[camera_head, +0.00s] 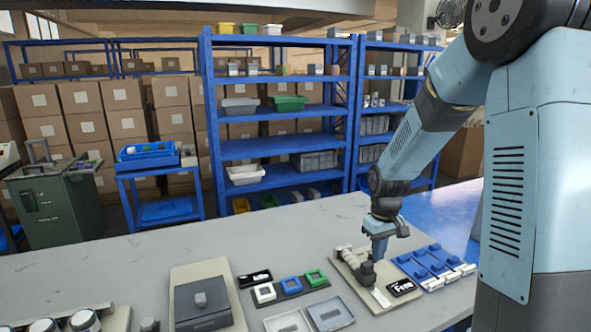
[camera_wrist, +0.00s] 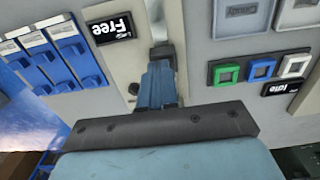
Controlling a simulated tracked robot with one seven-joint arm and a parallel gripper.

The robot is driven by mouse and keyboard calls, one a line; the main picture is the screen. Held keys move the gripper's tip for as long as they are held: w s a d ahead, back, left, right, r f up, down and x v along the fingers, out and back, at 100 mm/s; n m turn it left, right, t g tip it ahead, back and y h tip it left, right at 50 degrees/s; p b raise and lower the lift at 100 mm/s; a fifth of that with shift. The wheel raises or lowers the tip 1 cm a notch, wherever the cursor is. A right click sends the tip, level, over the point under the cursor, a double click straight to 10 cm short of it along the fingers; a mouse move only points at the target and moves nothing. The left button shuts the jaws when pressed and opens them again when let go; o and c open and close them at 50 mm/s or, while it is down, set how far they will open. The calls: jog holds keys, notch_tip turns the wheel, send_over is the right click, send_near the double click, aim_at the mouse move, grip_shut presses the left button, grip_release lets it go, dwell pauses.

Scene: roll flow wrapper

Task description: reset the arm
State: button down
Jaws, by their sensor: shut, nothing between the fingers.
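My arm reaches in from the right in the body camera view. My gripper (camera_head: 376,256) points down over a beige fixture plate (camera_head: 384,302), close beside a small grey and dark mechanism (camera_head: 352,264). In the wrist view my blue gripper (camera_wrist: 160,66) is shut with nothing between its fingers. Its tips are close to a dark part of the fixture; I cannot tell whether they touch it. A black "Free" sign (camera_head: 401,287) lies on the plate and also shows in the wrist view (camera_wrist: 112,28).
Blue holders with white ends (camera_head: 432,265) lie right of the plate. White, blue and green square pieces (camera_head: 291,285), an "Idle" sign (camera_head: 254,279), grey trays (camera_head: 331,314) and a grey machine (camera_head: 202,302) lie left. The table's (camera_head: 120,270) back left is clear. Shelves (camera_head: 270,149) stand behind.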

jog(key=shift+r, duration=0.1)
jog(key=s+r+m+t, duration=0.25)
jog(key=s+r, duration=0.75)
jog(key=r, duration=0.5)
jog(key=s+r+m+t, duration=0.1)
jog(key=s+r, duration=0.2)
jog(key=s, duration=0.3)
jog(key=s+d+r+m+t, duration=0.1)
jog(key=s+r+t, duration=0.1)
jog(key=s, duration=0.5)
jog(key=shift+v, duration=0.9)
